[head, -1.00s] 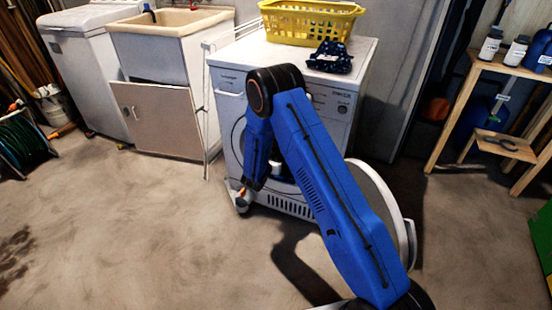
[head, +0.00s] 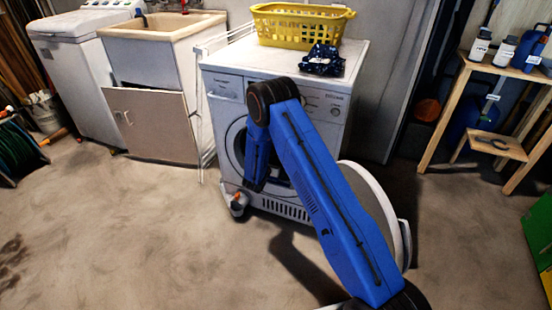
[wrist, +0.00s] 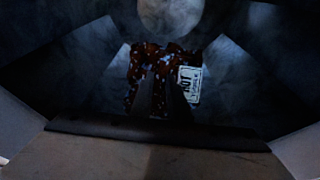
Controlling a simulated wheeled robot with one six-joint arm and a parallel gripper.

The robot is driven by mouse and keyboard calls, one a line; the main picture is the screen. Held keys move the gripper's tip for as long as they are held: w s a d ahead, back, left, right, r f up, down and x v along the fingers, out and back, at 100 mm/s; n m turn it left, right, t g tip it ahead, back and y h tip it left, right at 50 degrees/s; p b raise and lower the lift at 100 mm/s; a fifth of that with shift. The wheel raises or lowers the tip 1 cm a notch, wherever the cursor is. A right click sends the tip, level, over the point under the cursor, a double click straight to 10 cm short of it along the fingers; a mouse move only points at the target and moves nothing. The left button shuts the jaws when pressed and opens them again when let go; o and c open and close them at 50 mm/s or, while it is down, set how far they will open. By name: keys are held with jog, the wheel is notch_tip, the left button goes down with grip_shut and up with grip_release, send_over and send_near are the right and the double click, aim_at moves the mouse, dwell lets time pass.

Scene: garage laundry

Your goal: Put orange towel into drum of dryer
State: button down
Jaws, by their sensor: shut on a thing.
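The orange towel (wrist: 146,62) looks dark reddish-orange with pale spots in the wrist view. My gripper (wrist: 165,88) is shut on it. Dark angled walls surround them, with a pale round patch above, consistent with the inside of the drum (wrist: 80,65). A white tag (wrist: 188,84) reading "HOT" shows beside the towel. In the head view the white dryer (head: 225,90) stands ahead, its round door (head: 362,180) swung open to the right. My blue arm covers much of the drum opening. The gripper and towel are hidden there.
On the dryer's top are a yellow basket (head: 300,28) and a dark blue spotted cloth (head: 322,60). A sink cabinet (head: 150,120) stands left, a wooden shelf (head: 455,105) right.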

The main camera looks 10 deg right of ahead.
jog(key=c, duration=1.6)
grip_release()
jog(key=v, duration=1.7)
jog(key=shift+s+a, duration=0.1)
jog(key=shift+s, duration=0.1)
